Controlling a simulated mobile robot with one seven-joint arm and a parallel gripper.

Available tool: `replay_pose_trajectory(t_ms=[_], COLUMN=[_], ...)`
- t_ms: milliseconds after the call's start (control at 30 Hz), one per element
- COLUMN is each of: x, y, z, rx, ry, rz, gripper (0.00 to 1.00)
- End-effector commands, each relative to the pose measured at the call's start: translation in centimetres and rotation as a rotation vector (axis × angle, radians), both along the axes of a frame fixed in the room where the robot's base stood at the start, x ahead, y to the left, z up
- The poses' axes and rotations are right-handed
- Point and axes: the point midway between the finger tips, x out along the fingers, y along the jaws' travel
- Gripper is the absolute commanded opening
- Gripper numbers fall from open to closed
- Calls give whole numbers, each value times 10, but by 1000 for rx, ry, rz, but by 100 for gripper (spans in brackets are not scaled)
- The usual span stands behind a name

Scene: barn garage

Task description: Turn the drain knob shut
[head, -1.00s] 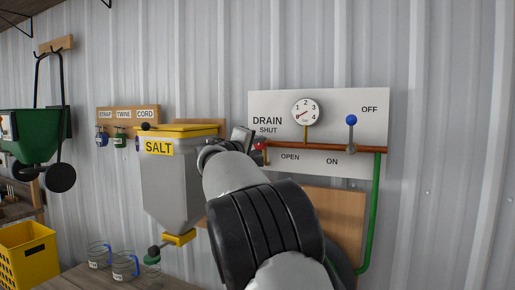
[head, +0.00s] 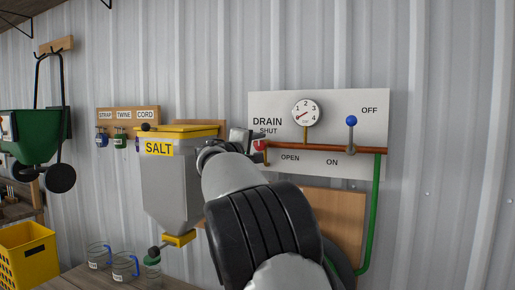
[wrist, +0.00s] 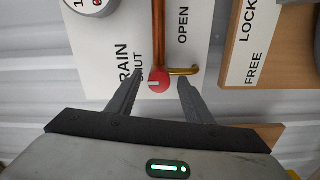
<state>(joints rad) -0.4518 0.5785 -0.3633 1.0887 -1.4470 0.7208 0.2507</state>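The drain knob is a round red knob (wrist: 159,82) with a white mark, at the end of a copper pipe (wrist: 158,35). In the wrist view the mark lies on the knob's left side, the side where the SHUT lettering is. In the head view the red knob (head: 260,146) shows partly behind my gripper (head: 250,143). In the wrist view my gripper (wrist: 160,80) is open, with one finger on each side of the knob and visible gaps between. Whether the fingers reach past the knob's face is hard to tell.
A brass spout (wrist: 185,71) sticks out close to my right finger. The white panel (head: 370,130) also bears a gauge (head: 305,112) and a blue-tipped lever (head: 351,121). A salt hopper (head: 170,185) stands left of my arm. A wooden board (head: 340,215) is below the panel.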

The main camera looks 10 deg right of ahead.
Motion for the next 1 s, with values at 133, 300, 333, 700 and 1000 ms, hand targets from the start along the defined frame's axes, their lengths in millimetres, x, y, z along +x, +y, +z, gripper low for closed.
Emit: replay_pose_trajectory(t_ms=[133, 300, 333, 700, 1000], x=[0, -3, -5, -70, -125], y=[0, 2, 3, 48, 83], z=[0, 0, 0, -2, -1], rx=[0, 1, 1, 3, 1], ry=[-1, -2, -2, -1, -1], rz=[-1, 0, 0, 5, 3], gripper=[46, 46, 46, 46, 46])
